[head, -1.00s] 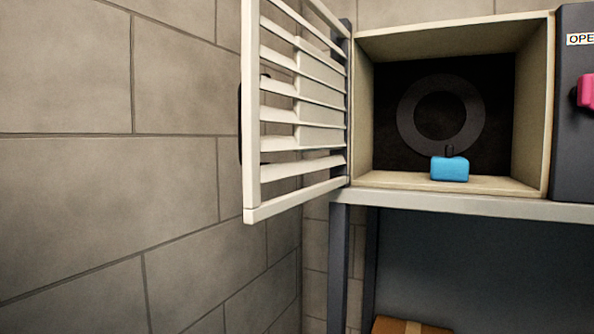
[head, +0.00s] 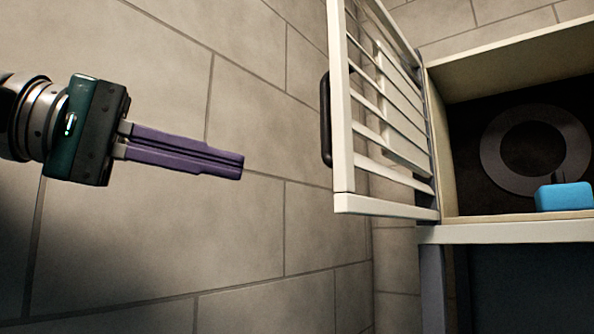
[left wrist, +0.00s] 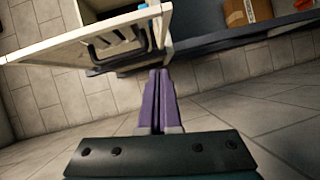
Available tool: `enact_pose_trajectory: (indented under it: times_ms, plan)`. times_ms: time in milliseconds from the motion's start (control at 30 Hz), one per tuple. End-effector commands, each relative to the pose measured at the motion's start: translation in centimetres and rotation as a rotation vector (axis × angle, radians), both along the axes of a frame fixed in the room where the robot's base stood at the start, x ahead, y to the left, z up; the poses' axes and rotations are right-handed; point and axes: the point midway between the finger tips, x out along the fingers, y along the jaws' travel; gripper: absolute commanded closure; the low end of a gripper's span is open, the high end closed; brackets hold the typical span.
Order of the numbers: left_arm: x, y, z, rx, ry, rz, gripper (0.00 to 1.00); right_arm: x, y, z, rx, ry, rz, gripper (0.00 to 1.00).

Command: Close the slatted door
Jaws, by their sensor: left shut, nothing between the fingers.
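The slatted door (head: 343,120) is cream-coloured and stands wide open, swung out from the left side of the box (head: 510,216). Its dark handle (head: 326,120) is on the door's outer face, on the left. The left wrist view shows the door (left wrist: 60,48) and handle (left wrist: 118,38) ahead of the gripper, to the upper left. My left gripper (head: 242,166) has purple fingers closed together with nothing between them. It points right, left of the handle and apart from the door. The fingertips also show in the left wrist view (left wrist: 157,72). My right gripper is not in view.
A blue block (head: 565,196) sits inside the open box, before a dark ring (head: 535,148) on its back. A tiled wall (head: 250,240) runs along the left behind the door. A cardboard box (left wrist: 246,12) lies on a lower shelf.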

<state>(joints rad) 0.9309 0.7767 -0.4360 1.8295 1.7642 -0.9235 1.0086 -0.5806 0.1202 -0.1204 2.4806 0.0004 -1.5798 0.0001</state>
Motion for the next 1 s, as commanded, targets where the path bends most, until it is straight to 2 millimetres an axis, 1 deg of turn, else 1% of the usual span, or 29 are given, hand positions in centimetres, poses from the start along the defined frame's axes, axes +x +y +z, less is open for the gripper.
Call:
enact_pose_trajectory:
  times_ms: [33,100,200,233,367,500,700,833,1000]
  plan:
    - [0.1,0.7,1.5,-0.052,0.010,0.007,1.00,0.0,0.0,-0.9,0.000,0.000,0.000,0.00]
    - [-0.1,1.3,3.6,-0.117,0.035,0.008,1.00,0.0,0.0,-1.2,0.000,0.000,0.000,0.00]
    - [-0.2,1.6,5.3,-0.169,0.053,0.006,1.00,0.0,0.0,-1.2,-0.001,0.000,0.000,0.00]
    - [-0.2,1.6,5.6,-0.176,0.057,0.004,1.00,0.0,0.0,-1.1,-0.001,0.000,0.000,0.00]
    - [0.4,0.4,6.0,-0.181,0.059,0.001,1.00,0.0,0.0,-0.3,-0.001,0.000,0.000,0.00]
    - [1.5,-1.9,6.1,-0.180,0.060,0.000,1.00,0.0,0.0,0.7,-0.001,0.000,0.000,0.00]
    - [3.1,-5.1,5.9,-0.178,0.057,0.001,1.00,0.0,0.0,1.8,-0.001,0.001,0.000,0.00]
    - [3.8,-6.4,5.8,-0.179,0.058,0.002,1.00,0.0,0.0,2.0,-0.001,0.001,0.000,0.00]
    - [4.2,-7.2,5.6,-0.177,0.056,0.004,1.00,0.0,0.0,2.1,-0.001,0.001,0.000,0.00]
